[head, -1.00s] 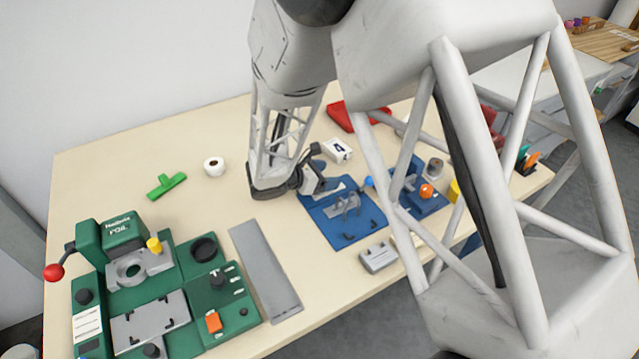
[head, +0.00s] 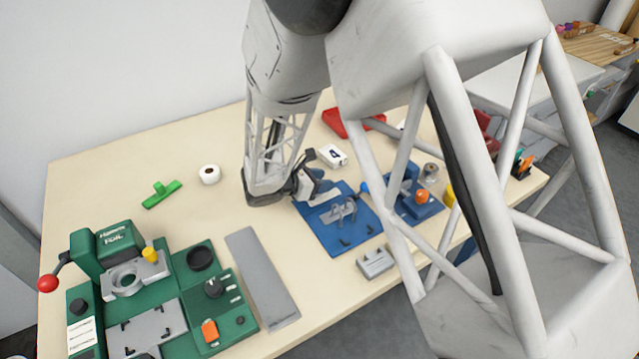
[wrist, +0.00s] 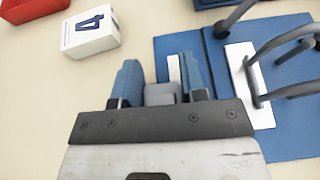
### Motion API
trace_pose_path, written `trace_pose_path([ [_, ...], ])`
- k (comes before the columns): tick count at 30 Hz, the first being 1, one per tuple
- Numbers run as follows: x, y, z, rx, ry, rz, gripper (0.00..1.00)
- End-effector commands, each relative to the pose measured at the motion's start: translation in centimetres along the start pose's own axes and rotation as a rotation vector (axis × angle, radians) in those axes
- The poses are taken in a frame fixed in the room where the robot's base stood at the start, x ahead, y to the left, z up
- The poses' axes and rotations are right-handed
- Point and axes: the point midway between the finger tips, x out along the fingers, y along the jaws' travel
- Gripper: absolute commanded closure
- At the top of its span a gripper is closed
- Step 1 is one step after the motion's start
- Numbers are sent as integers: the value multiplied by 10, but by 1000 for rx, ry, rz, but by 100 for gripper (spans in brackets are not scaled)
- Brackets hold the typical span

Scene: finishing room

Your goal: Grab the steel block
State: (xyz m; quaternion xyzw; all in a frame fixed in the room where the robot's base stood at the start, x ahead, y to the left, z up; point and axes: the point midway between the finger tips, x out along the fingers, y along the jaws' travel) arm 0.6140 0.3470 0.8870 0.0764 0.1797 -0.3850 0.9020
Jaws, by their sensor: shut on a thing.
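My gripper (wrist: 160,75) points down over the table and shows from the wrist between two blue-grey fingers. The fingers are shut on a small grey block (wrist: 160,94), which I take to be the steel block. It sits deep between them, near the palm. In the head view my gripper (head: 312,188) is beside the left edge of the blue fixture (head: 347,240), partly covered by my own wrist. The held block cannot be made out there. I cannot tell whether it touches the table.
A white box marked 4 (head: 332,156) and a red bin (head: 345,122) stand behind my gripper. A grey notched block (head: 375,262) lies in front of the blue fixture. A grey plate (head: 262,280) and a green machine (head: 118,250) are left. Bare table lies between.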

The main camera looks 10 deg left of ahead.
Motion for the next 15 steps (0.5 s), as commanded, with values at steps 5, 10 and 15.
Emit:
trace_pose_path([
  [5, -5, 0, 12, 3, 0, 1, 92],
  [10, -12, 1, 30, 4, -1, 1, 92],
  [15, -22, 0, 52, 3, 0, 2, 92],
])
